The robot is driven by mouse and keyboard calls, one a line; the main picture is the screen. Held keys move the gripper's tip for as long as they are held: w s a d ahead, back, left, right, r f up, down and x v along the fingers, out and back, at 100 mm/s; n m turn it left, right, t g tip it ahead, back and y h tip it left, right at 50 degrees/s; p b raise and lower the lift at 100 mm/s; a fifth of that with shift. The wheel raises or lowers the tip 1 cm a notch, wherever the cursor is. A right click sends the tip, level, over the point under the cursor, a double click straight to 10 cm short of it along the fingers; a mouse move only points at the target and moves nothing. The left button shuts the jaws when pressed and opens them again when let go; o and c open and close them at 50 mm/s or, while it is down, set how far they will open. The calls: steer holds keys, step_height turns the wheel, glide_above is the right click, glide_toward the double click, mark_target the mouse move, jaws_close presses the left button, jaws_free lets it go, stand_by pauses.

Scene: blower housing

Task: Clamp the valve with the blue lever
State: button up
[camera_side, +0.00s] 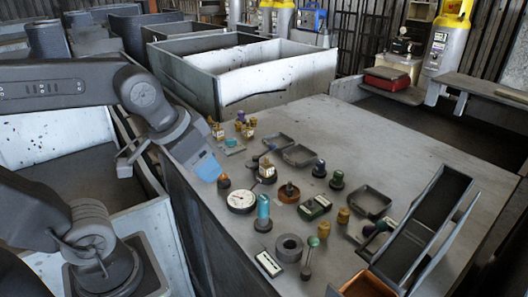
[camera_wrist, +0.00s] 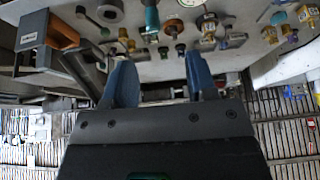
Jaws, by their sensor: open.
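A lever with a dark bluish ball end (camera_side: 272,147) stands behind the brass gauge in the side view.
A white dial gauge (camera_side: 241,201), a teal-topped part (camera_side: 263,211), a grey ring (camera_side: 289,247) and an orange-topped part (camera_side: 289,192) crowd the table. A green-ball lever (camera_side: 313,241) stands in front. A dark chute (camera_side: 425,232) is at right. The table's back right is clear.

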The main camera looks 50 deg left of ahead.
steer(key=w+a+r+g, duration=0.2)
steer(key=w+a+r, duration=0.15)
steer(key=w, duration=0.55)
steer(key=n+g+y, duration=0.2)
steer(key=g, duration=0.2)
glide_above(273, 144)
steer(key=d, duration=0.2)
step_height(273, 144, down, 7)
steer(key=f, duration=0.4)
steer(key=a+f, duration=0.1)
steer(key=f, duration=0.3)
steer(key=a+f, duration=0.1)
steer(key=f, duration=0.4)
steer(key=shift+a, duration=0.15)
jaws_close()
